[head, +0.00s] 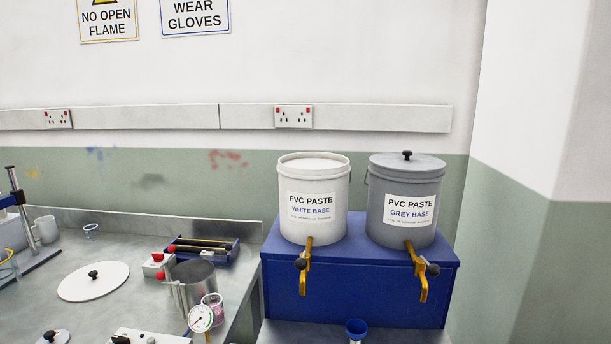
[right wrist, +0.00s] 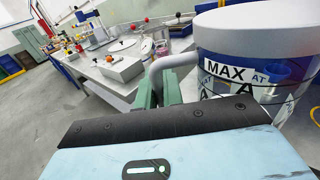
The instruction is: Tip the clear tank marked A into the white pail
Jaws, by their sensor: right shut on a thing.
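The white pail (head: 312,222), labelled PVC PASTE WHITE BASE, stands upright on a blue stand with a brass tap at its front. No lid sits on it, and a pale surface shows inside its rim. In the right wrist view the tank marked A (right wrist: 238,72) fills the right side, with a pale rim and MAX AT A on its wall. My right gripper (right wrist: 158,92) is shut on the tank's grey handle (right wrist: 176,62). The tank's lower part is hidden behind the gripper body, and its contents are unclear. The head view shows neither gripper nor the tank.
A lidded grey pail (head: 402,222) stands close right of the white pail on the blue stand (head: 360,290). A small blue cup (head: 356,328) is below. The bench to the left holds a white lid (head: 93,281), a metal pot (head: 193,285) and a gauge (head: 201,318).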

